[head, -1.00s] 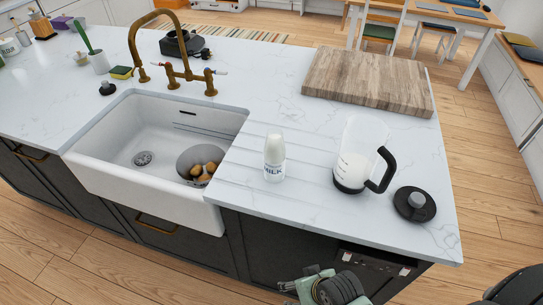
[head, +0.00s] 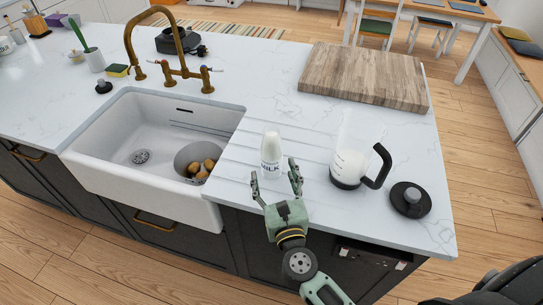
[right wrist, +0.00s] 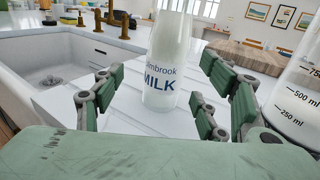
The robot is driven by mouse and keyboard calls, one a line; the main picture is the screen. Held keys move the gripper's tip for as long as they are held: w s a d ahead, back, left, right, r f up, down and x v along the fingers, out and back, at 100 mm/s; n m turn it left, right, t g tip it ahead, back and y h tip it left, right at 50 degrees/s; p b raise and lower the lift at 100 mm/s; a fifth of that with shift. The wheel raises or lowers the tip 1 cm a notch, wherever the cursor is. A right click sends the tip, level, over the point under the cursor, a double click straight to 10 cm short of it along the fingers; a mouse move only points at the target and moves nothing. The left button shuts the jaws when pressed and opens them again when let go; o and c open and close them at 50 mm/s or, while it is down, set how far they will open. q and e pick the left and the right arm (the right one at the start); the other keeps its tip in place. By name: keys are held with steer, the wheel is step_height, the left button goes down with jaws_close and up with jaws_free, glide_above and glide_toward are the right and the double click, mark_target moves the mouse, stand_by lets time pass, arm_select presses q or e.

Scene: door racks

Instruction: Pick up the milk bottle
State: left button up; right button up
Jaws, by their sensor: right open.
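The milk bottle (head: 271,154) is white with a "MILK" label and stands upright on the white marble counter (head: 240,200), right of the sink. My right gripper (head: 275,179) is open, with its fingers spread just in front of the bottle in the head view. In the right wrist view the bottle (right wrist: 168,65) stands centred between the open green fingers (right wrist: 160,100), and I see no finger touching it. My left gripper is not in view.
A glass jug (head: 350,165) with a black handle stands close right of the bottle, beside a black lid (head: 410,199). The sink (head: 150,150) holds a bowl (head: 197,159) of brown items. A wooden board (head: 365,76) lies behind.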

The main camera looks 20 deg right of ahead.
mark_target(272, 128)
steer(key=shift+w+d+f+m+h, duration=0.15)
steer(key=shift+w+d+m+h, duration=0.1)
steer(key=shift+m+h, duration=0.05)
steer(key=w+p, duration=0.1)
steer(key=w, duration=0.2)
steer(key=w+d+p, duration=0.1)
steer(key=w, duration=0.2)
steer(key=shift+w+d+p, duration=0.1)
steer(key=shift+p, duration=0.25)
steer(key=shift+w, duration=0.55)
steer(key=shift+s, duration=0.1)
steer(key=c, duration=1.6)
jaws_close()
steer(key=shift+r, duration=0.25)
steer(key=shift+r+p, duration=0.6)
steer(key=shift+r, duration=0.8)
steer(key=shift+r+p, duration=1.4)
steer(key=shift+r, duration=2)
